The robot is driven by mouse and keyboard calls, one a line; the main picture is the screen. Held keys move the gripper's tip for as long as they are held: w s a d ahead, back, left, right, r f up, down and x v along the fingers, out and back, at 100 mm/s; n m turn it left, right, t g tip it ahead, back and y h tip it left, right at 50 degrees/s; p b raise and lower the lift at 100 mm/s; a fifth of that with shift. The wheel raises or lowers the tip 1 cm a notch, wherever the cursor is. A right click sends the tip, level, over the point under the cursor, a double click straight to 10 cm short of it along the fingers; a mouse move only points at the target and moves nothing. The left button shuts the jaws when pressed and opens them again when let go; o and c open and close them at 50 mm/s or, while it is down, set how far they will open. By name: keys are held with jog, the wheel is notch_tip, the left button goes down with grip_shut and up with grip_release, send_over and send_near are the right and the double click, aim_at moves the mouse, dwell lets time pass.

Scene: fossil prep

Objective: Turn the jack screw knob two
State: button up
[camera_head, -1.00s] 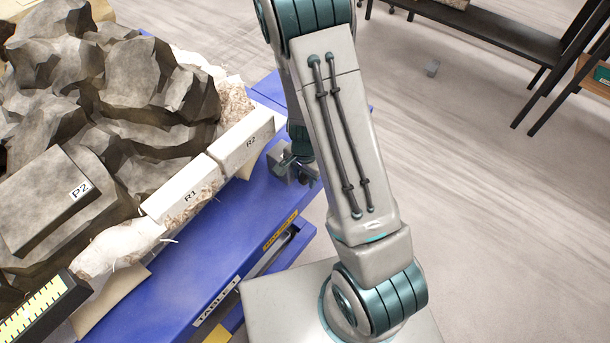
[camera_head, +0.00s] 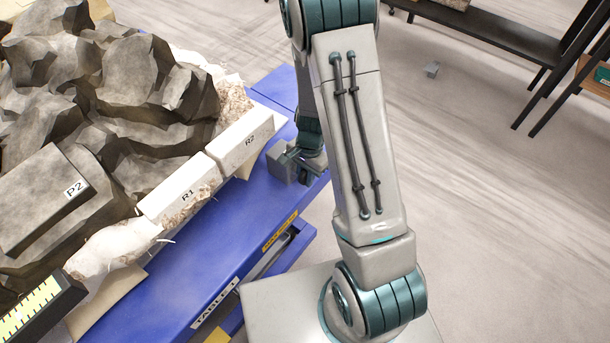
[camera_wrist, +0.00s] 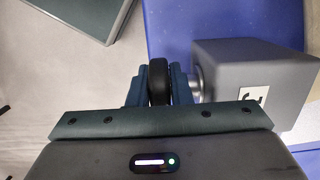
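In the wrist view a dark, rounded jack screw knob (camera_wrist: 158,80) stands between the two teal fingers of my gripper (camera_wrist: 159,88). No clear gap shows between the fingers and the knob, so my gripper looks shut on it. A short silver shaft (camera_wrist: 195,84) leads right from there to a grey block (camera_wrist: 245,75) with a partly cut-off white label. In the head view the grey block (camera_head: 281,162) sits at the right edge of the blue table (camera_head: 215,235). My gripper (camera_head: 303,160) is just right of it; the knob is hidden there.
A rock mass (camera_head: 120,100) fills the left of the table, with white blocks R1 (camera_head: 180,192) and R2 (camera_head: 240,140) along its edge. A dark shelf (camera_head: 500,40) stands at the back right. The floor between is mostly clear, with one small grey object (camera_head: 432,70).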

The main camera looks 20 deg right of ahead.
jog(key=shift+o, duration=1.4)
notch_tip(320, 180, up, 14)
jog(key=w+d, duration=0.1)
jog(key=shift+d+f, duration=0.15)
jog(key=shift+d, duration=0.1)
